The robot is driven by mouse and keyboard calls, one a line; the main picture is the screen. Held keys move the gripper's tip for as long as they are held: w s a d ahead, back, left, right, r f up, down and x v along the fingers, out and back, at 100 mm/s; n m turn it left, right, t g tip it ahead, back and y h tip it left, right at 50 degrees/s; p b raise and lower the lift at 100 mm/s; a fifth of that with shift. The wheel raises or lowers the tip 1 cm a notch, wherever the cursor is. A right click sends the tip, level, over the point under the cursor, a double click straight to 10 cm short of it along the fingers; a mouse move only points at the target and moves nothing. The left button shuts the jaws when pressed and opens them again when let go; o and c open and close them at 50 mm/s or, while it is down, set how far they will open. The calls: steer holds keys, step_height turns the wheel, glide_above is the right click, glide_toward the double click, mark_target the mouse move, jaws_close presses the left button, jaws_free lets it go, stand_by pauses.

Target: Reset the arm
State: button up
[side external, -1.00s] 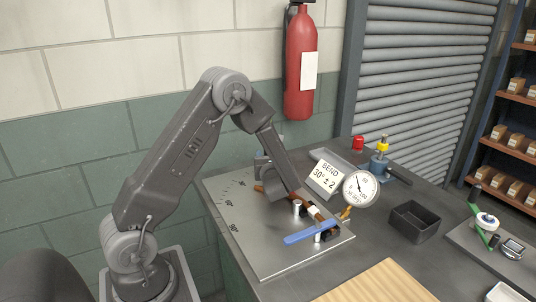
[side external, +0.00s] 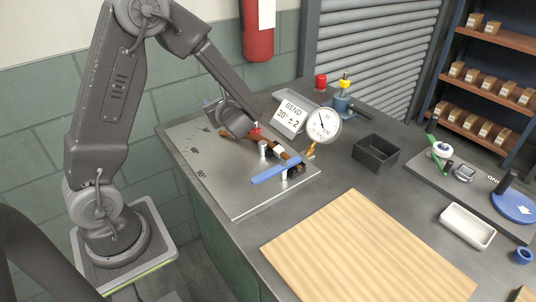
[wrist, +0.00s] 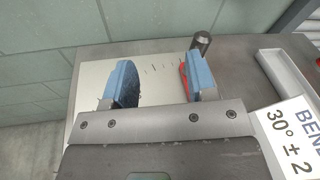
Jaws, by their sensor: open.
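My gripper (wrist: 160,82) is open, with its two blue-tipped fingers apart in the wrist view and nothing seen held between them. In the side view my arm reaches down over the back of a metal bending plate (side external: 240,205), with the gripper's end hard to make out. On the plate lie a brown tube (side external: 233,136), upright pegs (side external: 263,148) and a blue lever (side external: 276,170).
A "BEND 30° ± 2" sign (side external: 291,116) and a dial gauge (side external: 323,125) stand right of the plate. Further right is a black bin (side external: 375,153). A wooden board (side external: 365,245) lies at the front, clear on top. A fire extinguisher (side external: 257,30) hangs on the wall.

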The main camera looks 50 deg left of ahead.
steer(key=s+d+r+n+t+h, duration=0.1)
steer(key=s+d+r+n+h, duration=0.2)
steer(key=s+d+n+h, duration=0.2)
steer(key=s+d+r+n+h, duration=0.3)
steer(key=s+d+n+h, duration=0.2)
steer(key=d, duration=0.6)
steer(key=s+d+r+n+t+h, duration=0.1)
steer(key=s+d+r+n+h, duration=0.2)
steer(key=d, duration=0.6)
steer(key=s+n+h, duration=0.2)
steer(key=n+h, duration=0.1)
steer(key=n, duration=0.1)
steer(key=shift+s+r+t, duration=0.2)
steer(key=shift+r+t, duration=0.1)
steer(key=shift+r, duration=0.05)
